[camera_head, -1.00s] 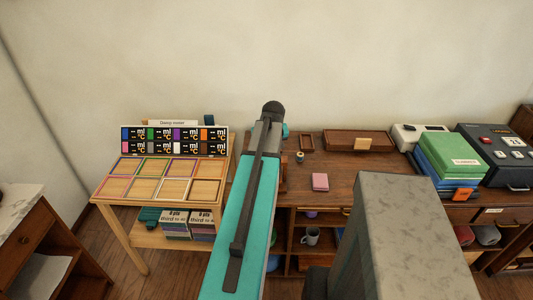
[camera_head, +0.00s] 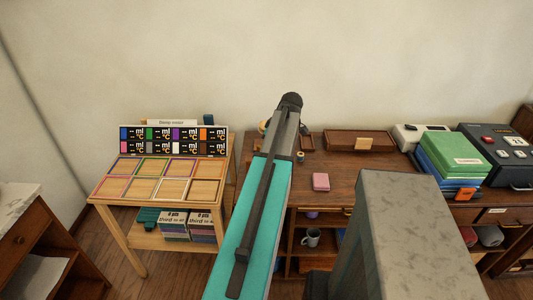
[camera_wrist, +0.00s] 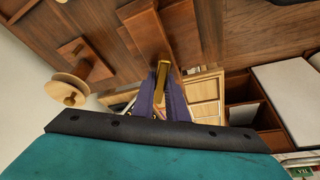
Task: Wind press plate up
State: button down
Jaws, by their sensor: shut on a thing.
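In the wrist view my gripper (camera_wrist: 163,78) has its dark purple fingers closed on a slim brass handle (camera_wrist: 161,72). The handle lies in front of a brown wooden block (camera_wrist: 148,32), part of what looks like the press. A pale round wooden piece (camera_wrist: 68,92) on a wooden bracket is to the left, apart from the fingers. In the head view my arm covers most of the press, and my gripper is hidden. A bit of pale wood (camera_head: 263,126) shows left of the arm. I cannot make out the press plate or its height.
A brown desk (camera_head: 345,170) holds a pink pad (camera_head: 320,181), a small spool (camera_head: 300,157), a wooden tray (camera_head: 358,141) and green folders (camera_head: 454,155). A light wooden table (camera_head: 108,194) with coloured frames stands at the left. The desk's middle is partly clear.

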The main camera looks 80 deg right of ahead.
jog(key=n, duration=0.1)
jog(key=n+y, duration=0.1)
jog(key=n, duration=0.1)
jog(key=shift+s+f+b, duration=0.1)
jog(key=shift+s+b, duration=0.15)
jog(key=shift+b, duration=0.15)
jog(key=shift+a+n+y, duration=0.1)
jog(key=shift+n+y, duration=0.2)
jog(key=shift+n, duration=0.1)
jog(key=c, duration=1.8)
grip_release()
jog(key=shift+o, duration=0.2)
jog(key=shift+w, duration=0.1)
jog(key=shift+r, duration=0.25)
jog(key=b+v, duration=0.2)
jog(key=v, duration=1.1)
jog(key=shift+s+r, duration=0.2)
jog(key=shift+s, duration=0.1)
